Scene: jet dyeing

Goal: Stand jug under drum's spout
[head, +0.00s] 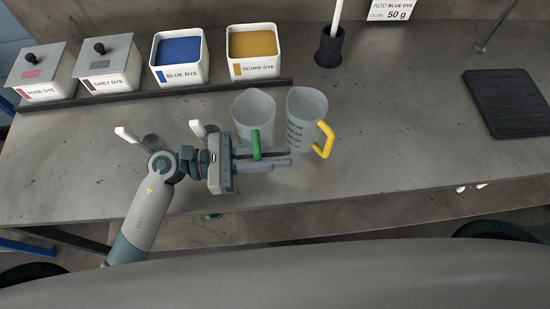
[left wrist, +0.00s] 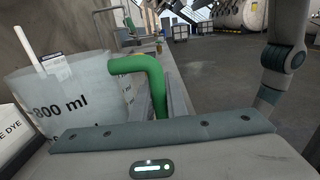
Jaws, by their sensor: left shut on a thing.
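A translucent grey jug with a green handle (head: 252,110) stands upright on the bench, or is only just above it; I cannot tell which. My left gripper (head: 270,157) is shut on its green handle (head: 256,145), with the fingers level and reaching right. In the left wrist view the jug (left wrist: 60,90) shows an 800 ml mark, and its green handle (left wrist: 145,75) rises beyond the gripper body. A second clear jug with a yellow handle (head: 304,115) stands close on the right. No drum spout can be made out. My right gripper is not in view.
Four dye bins stand along the back left behind a dark rail (head: 150,91), among them the blue dye (head: 180,58) and ochre dye (head: 254,52). A black holder (head: 329,47) and a black mat (head: 507,102) are at the right. The bench right of the jugs is clear.

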